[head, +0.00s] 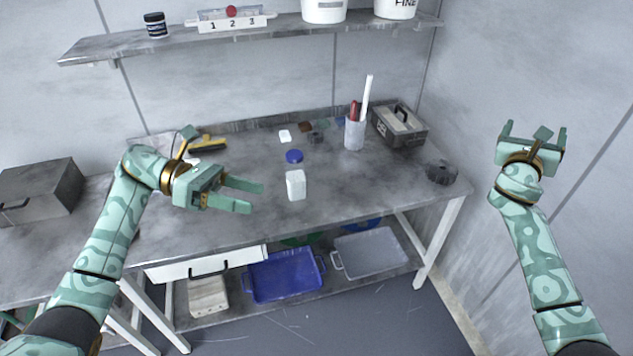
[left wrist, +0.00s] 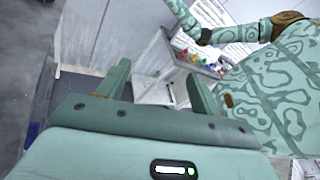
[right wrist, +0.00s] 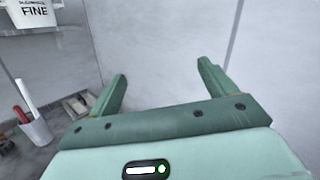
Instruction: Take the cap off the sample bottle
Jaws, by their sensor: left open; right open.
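The sample bottle (head: 296,186) is a small white bottle standing near the middle of the grey workbench in the head view. Its blue cap (head: 294,156) shows just above the white body in the picture, with a narrow greyish band between them. I cannot tell whether the cap sits on the neck or lies behind the bottle. My left gripper (head: 252,197) is open and empty, left of the bottle and apart from it, fingers pointing right. My right gripper (head: 533,129) is open and empty, raised far to the right by the wall. Neither wrist view shows the bottle.
A cup with rods (head: 354,134), a grey toolbox (head: 400,125) and a dark knobbed disc (head: 441,172) stand on the right of the bench (head: 240,225). A yellow-handled tool (head: 208,143) lies behind my left gripper. A shelf (head: 250,30) runs above.

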